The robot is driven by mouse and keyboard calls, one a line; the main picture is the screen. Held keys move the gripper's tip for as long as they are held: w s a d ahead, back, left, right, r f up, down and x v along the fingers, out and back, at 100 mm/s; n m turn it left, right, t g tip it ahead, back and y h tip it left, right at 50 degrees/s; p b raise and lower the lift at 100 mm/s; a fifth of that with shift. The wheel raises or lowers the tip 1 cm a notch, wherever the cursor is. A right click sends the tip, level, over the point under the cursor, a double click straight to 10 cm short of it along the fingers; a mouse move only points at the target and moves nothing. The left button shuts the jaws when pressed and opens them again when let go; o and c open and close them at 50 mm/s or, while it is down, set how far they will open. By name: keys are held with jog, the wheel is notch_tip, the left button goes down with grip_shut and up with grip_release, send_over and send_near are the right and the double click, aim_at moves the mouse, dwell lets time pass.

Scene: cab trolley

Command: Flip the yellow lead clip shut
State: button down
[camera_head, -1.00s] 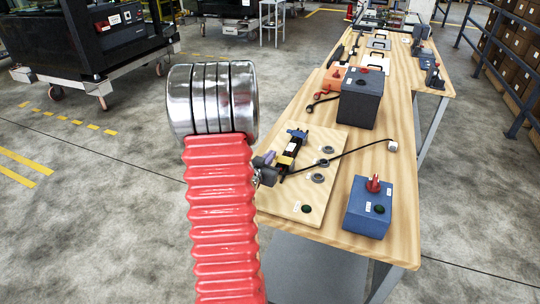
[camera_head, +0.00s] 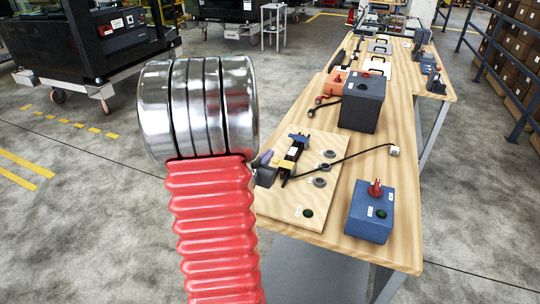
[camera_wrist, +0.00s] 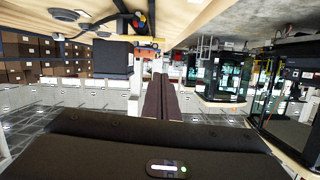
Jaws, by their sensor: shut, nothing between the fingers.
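The yellow lead clip (camera_head: 287,164) is a small yellow part at the near end of a black block with blue ends, on the wooden board (camera_head: 280,205). Whether it is open or shut is too small to tell. My gripper (camera_head: 265,172) is dark and just left of the clip, partly hidden behind my red arm; a gap to the clip seems to show. In the wrist view my gripper's two dark fingers (camera_wrist: 160,97) are together and empty. That view is upside down; a yellow piece (camera_wrist: 148,44) shows just beyond the fingertips, under the black block.
A black cable runs from the block right to a small white plug (camera_head: 394,150). Grey rings (camera_head: 320,182) and a green button (camera_head: 308,213) sit on the board. A blue box with a red knob (camera_head: 369,215) stands right, a dark grey box (camera_head: 361,103) behind.

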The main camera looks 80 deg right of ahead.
jog(key=v, duration=0.6)
jog(key=shift+w, duration=0.1)
dwell(0.6)
jog(key=w+a+r+n+t+y, duration=0.1)
jog(key=w+a+n+t+y, duration=0.15)
jog(key=w+a, duration=0.4)
jog(key=w+a+r+n+t+y, duration=0.15)
jog(key=w+a+t, duration=0.25)
jog(key=w, duration=0.6)
jog(key=w+a+r+n+t+y, duration=0.1)
jog(key=w+a+r+n+t, duration=0.15)
jog(key=w+a, duration=0.4)
jog(key=w+a+r+n+t+y, duration=0.1)
jog(key=w+a+n+t+y, duration=0.35)
jog(key=a, duration=0.95)
jog(key=s+a+r+n+g+y, duration=0.1)
jog(key=s+a+n, duration=0.3)
jog(key=a, duration=0.6)
jog(key=s+a+r+n+g+y, duration=0.1)
jog(key=s+a+n+g+y, duration=0.3)
jog(key=a, duration=0.7)
jog(key=shift+s+n+g, duration=0.35)
jog(key=shift+s+n, duration=0.45)
jog(key=shift+s, duration=0.3)
